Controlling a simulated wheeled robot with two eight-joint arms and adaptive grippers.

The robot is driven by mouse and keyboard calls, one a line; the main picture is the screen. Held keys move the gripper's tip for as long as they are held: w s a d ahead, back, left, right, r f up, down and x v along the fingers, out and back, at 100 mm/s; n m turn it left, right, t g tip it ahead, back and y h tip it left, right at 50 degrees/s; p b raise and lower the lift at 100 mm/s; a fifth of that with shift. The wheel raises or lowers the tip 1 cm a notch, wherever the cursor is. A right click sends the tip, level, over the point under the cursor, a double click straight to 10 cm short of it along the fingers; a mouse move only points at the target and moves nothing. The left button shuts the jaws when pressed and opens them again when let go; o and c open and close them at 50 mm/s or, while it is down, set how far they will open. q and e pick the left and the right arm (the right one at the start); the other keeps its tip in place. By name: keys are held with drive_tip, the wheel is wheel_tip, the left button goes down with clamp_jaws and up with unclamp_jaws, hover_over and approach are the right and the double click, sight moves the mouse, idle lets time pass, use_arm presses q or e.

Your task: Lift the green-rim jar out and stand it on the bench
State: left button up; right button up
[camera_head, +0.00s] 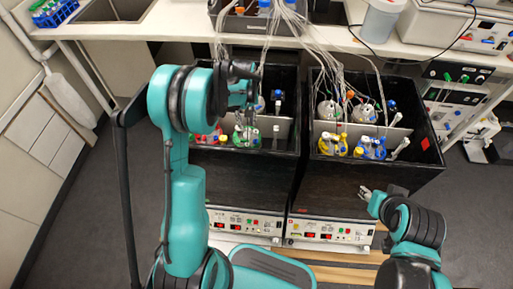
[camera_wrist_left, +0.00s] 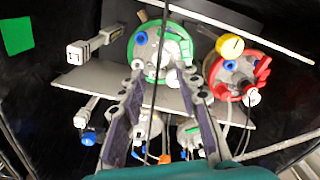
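The green-rim jar (camera_head: 246,136) stands in the left black shaker box, in the front row. In the left wrist view the jar (camera_wrist_left: 160,48) shows its green ring lid with ports and a blue cap. My left gripper (camera_head: 246,100) is above that box. In the left wrist view its two fingers (camera_wrist_left: 162,72) are spread apart and empty, with their tips pointing at the green lid. I cannot tell whether they touch it. The bench (camera_head: 185,22) runs along the back. My right gripper (camera_head: 365,193) is in front of the right box, its small fingertips apart.
A red-rim jar (camera_wrist_left: 236,76) with a yellow cap stands close beside the green one. A metal divider (camera_wrist_left: 85,82) crosses the box. Tubes and cables (camera_head: 290,40) hang from the bench into both boxes. The bench left of the bottle tray (camera_head: 235,22) looks clear beside the sink (camera_head: 100,12).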

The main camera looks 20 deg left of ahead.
use_arm(q)
wheel_tip(320, 180, down, 9)
drive_tip(key=b, duration=0.3)
drive_tip(key=shift+w+a+b, duration=0.25)
drive_tip(key=shift+w+b, duration=0.1)
drive_tip(key=shift+b, duration=0.05)
drive_tip(key=shift+r, duration=0.1)
drive_tip(key=shift+c, duration=0.7)
clamp_jaws()
